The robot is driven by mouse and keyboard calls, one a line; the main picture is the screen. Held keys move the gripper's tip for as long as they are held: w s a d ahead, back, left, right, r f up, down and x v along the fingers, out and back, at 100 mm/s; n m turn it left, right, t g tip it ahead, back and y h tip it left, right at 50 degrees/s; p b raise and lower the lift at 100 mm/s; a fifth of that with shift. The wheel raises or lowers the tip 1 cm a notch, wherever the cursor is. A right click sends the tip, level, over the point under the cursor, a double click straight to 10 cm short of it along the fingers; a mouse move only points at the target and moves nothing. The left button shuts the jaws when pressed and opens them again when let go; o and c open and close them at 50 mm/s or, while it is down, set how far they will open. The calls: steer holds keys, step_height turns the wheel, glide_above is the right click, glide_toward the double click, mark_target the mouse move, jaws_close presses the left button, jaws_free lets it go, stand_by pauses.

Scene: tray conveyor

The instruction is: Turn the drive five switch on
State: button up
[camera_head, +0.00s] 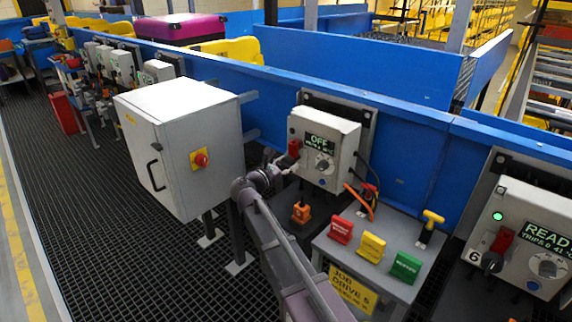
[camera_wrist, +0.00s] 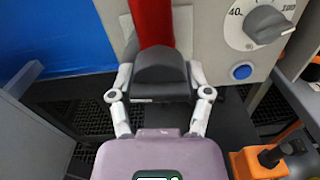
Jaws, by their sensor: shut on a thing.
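The drive box (camera_head: 323,150) in the middle of the head view has a display (camera_head: 320,143) reading OFF, a round dial and a blue button. Its switch, with a red lever (camera_head: 294,148), is on the left side of the box. In the wrist view the red lever (camera_wrist: 152,22) runs up from a dark grey grip (camera_wrist: 160,68). My gripper (camera_head: 281,167) is at this switch, and in the wrist view its two fingers (camera_wrist: 160,88) are shut on the dark grip from both sides. The lever's pivot is out of sight.
A bench (camera_head: 330,243) below the box has a yellow sign for drive 5 and red, yellow and green blocks. A grey cabinet (camera_head: 180,140) stands left. Another drive box (camera_head: 520,235), marked 6, is at right. An orange block (camera_wrist: 258,163) is at lower right in the wrist view.

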steer(key=shift+w+m, duration=0.1)
steer(key=shift+m, duration=0.9)
steer(key=o, duration=1.1)
steer(key=shift+o, duration=0.2)
steer(key=shift+s+a, duration=0.15)
steer(key=shift+s, duration=0.05)
steer(key=shift+s+a, duration=0.3)
steer(key=shift+s, duration=0.15)
steer(key=v, duration=1)
steer(key=shift+a, duration=0.2)
steer(key=shift+s, duration=0.15)
